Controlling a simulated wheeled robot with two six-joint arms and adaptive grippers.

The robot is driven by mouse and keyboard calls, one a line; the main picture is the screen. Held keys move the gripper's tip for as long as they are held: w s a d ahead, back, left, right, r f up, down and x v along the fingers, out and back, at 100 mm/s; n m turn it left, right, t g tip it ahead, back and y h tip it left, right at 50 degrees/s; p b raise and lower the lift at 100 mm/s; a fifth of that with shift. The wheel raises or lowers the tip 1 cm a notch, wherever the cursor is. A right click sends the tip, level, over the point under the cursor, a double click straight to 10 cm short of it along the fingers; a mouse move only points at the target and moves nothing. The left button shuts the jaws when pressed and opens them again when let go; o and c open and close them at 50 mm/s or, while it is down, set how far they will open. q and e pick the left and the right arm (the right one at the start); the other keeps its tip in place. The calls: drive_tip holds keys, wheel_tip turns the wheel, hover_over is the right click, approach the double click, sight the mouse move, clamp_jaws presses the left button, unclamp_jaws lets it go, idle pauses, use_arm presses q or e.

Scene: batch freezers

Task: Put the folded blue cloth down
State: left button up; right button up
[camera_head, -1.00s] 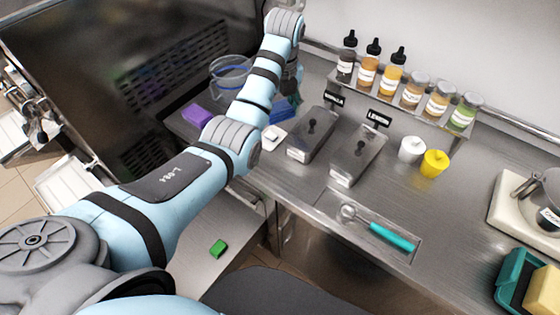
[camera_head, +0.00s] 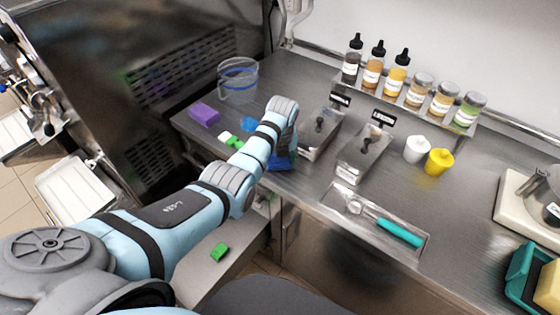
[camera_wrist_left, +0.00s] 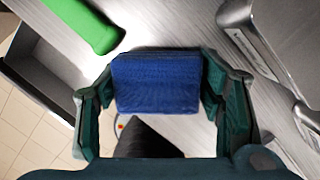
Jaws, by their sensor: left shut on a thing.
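The folded blue cloth (camera_wrist_left: 155,83) is a thick blue block between the two dark green fingers of my left gripper (camera_wrist_left: 158,92) in the left wrist view. The fingers are shut on its left and right sides. In the head view a small part of the cloth (camera_head: 281,163) shows beside my left wrist, near the front edge of the steel counter (camera_head: 310,185). My arm hides most of the gripper there. I cannot tell whether the cloth touches the counter. My right gripper is not in view.
A green-handled thing (camera_wrist_left: 88,24) lies left of the cloth in the wrist view. A scoop with a teal handle (camera_head: 400,233) lies in a tray.

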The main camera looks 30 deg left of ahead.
use_arm(q)
drive_tip(key=shift+w+f, duration=0.2)
drive_tip(key=shift+w, duration=0.05)
drive_tip(key=shift+f, duration=0.25)
drive_tip(key=shift+s+f, duration=0.2)
drive_tip(key=shift+f, duration=0.05)
drive_tip(key=o, duration=1.3)
drive_tip(key=shift+f, duration=0.15)
drive_tip(key=shift+w, duration=0.1)
